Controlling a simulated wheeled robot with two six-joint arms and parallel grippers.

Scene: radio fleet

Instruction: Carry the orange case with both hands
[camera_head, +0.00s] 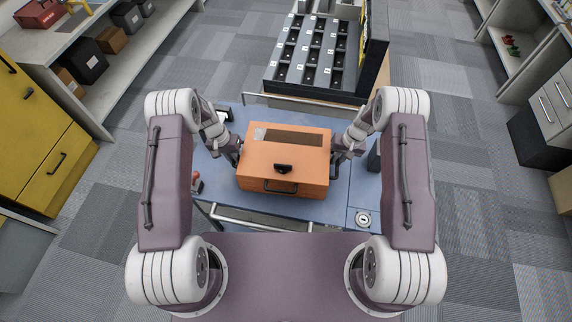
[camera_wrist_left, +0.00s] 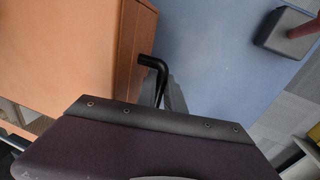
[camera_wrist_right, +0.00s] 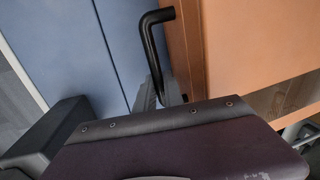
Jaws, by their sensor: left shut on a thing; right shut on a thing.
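The orange case (camera_head: 284,160) is at the blue cart top (camera_head: 313,207), between my two grippers, with its dark latch and front handle facing me. My left gripper (camera_head: 237,152) is at the case's left side; in the left wrist view a black side handle (camera_wrist_left: 152,64) stands out from the case (camera_wrist_left: 60,60). My right gripper (camera_head: 337,155) is at the right side; in the right wrist view the other black side handle (camera_wrist_right: 150,35) shows beside the case (camera_wrist_right: 250,40). Both grippers are shut on these handles. Fingertips are mostly hidden. I cannot tell whether the case touches the cart top.
A rack of dark compartments (camera_head: 311,55) stands behind the cart. A red-topped device (camera_head: 196,182) is at the cart's left edge. Shelves with boxes (camera_head: 82,60) and a yellow cabinet (camera_head: 40,150) are at left; white shelving (camera_head: 515,60) at right. Carpet is clear on both sides.

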